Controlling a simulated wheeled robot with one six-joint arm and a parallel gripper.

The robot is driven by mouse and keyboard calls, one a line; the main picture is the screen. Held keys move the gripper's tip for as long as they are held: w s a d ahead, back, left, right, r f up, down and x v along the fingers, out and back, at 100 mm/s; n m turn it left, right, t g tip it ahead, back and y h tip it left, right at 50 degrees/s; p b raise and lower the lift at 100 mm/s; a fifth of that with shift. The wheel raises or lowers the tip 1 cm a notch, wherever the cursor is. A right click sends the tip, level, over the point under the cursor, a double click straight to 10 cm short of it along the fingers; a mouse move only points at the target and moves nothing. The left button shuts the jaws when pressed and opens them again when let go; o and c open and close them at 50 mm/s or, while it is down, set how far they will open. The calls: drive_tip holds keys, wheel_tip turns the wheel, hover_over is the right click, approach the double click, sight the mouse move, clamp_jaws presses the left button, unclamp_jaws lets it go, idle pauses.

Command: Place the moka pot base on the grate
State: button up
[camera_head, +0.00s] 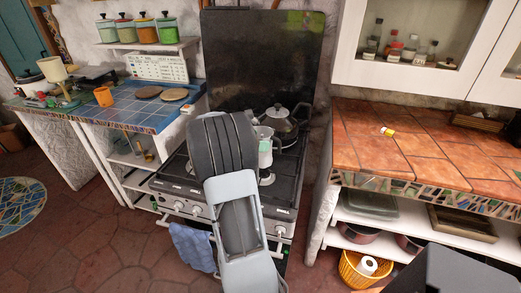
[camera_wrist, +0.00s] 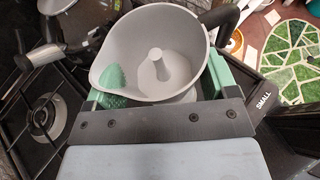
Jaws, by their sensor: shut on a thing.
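The moka pot (camera_wrist: 160,35) is grey, open at the top, with a spout, a central post and a dark handle. In the wrist view it sits between the green fingers of my gripper (camera_wrist: 165,92), which is shut on it. A green tip shows inside its rim at the left. In the head view the pot (camera_head: 265,150) shows just right of my arm, over the stove, upright. My arm hides the gripper there. The black grate (camera_wrist: 38,118) lies at the left in the wrist view. I cannot tell whether the pot touches the grate.
A lidded metal pot (camera_head: 287,122) stands on the stove behind the moka pot, close by. The raised dark stove lid (camera_head: 255,65) is at the back. An orange tiled counter (camera_head: 400,150) is at the right, a blue tiled counter (camera_head: 135,107) at the left.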

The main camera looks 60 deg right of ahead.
drive_tip(key=f, duration=0.3)
drive_tip(key=shift+s+d+f, duration=0.1)
drive_tip(key=shift+s+d, duration=0.2)
drive_tip(key=shift+s, duration=0.1)
drive_tip(key=shift+f, duration=0.4)
drive_tip(key=shift+f, duration=0.1)
drive_tip(key=shift+f, duration=0.1)
drive_tip(key=o, duration=1.3)
drive_tip(key=shift+o, duration=0.2)
drive_tip(key=shift+w+a+r, duration=0.15)
drive_tip(key=shift+a+r, duration=0.1)
drive_tip(key=shift+r, duration=0.05)
drive_tip(key=v, duration=1.2)
drive_tip(key=s+a+m+t+y, duration=0.2)
drive_tip(key=a+m+t+y, duration=0.1)
drive_tip(key=a, duration=0.7)
drive_tip(key=s+a+f+m+t+y, duration=0.1)
drive_tip(key=a+m+y, duration=0.4)
drive_tip(key=a, duration=0.6)
drive_tip(key=s+a+f+m+t+y, duration=0.1)
drive_tip(key=s+a+m+t+y, duration=0.3)
drive_tip(key=a, duration=0.7)
drive_tip(key=shift+m+t, duration=0.3)
drive_tip(key=shift+t, duration=0.5)
